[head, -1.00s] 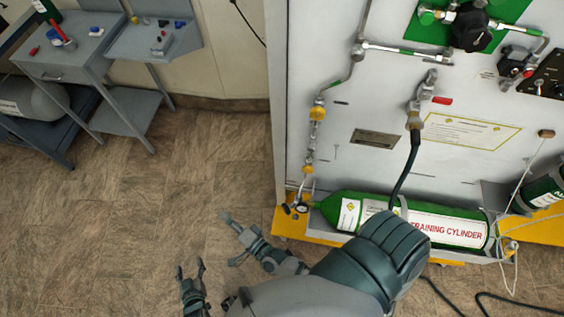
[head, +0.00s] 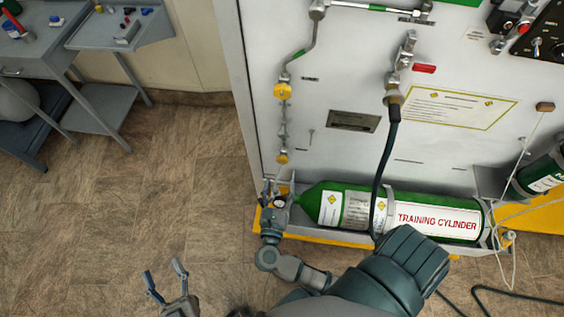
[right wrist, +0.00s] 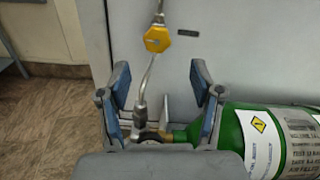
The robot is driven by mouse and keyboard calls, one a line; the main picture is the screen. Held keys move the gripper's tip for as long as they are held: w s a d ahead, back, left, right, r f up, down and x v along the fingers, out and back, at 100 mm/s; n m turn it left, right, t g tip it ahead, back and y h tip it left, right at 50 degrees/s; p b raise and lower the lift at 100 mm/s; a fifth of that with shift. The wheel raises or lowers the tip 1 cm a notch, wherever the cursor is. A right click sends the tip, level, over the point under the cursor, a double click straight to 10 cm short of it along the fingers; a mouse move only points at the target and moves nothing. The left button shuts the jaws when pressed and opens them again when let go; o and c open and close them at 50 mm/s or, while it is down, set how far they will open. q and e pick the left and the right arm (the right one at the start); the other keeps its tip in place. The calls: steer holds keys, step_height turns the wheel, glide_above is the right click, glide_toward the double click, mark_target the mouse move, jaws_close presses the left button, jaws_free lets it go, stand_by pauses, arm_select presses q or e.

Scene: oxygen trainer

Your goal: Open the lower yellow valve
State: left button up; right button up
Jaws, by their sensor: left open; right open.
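The lower yellow valve (head: 282,157) sits on a thin metal pipe at the left side of the white panel. My right gripper (head: 278,187) is just below it in the head view, in front of the cylinder's neck. A yellow valve handle, apparently the lower one, shows in the right wrist view (right wrist: 158,39), above and between my open right fingers (right wrist: 161,85). The fingers are apart and hold nothing; no contact with the valve shows. My left gripper (head: 167,280) is open and empty over the floor at lower left.
The upper yellow valve (head: 283,90) is on the same pipe line. A green training cylinder (head: 330,208) lies along the panel's base, right of my right gripper. A black hose (head: 384,165) hangs down over it. Grey tables (head: 90,60) stand at upper left; the floor between is clear.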

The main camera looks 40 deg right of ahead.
mark_target(282, 162)
steer(key=x, duration=0.6)
steer(key=shift+w+a, duration=0.15)
steer(key=shift+w, duration=0.2)
steer(key=shift+w+d+b, duration=0.25)
steer(key=shift+w+b, duration=0.05)
steer(key=shift+w+d, duration=0.2)
steer(key=shift+d, duration=0.4)
steer(key=c, duration=0.5)
arm_select(q)
steer(key=shift+s+a+r+t, duration=0.15)
steer(key=shift+a+r+t, duration=0.2)
steer(key=shift+r+t, duration=0.3)
arm_select(e)
steer(key=shift+a, duration=0.15)
steer(key=c, duration=0.6)
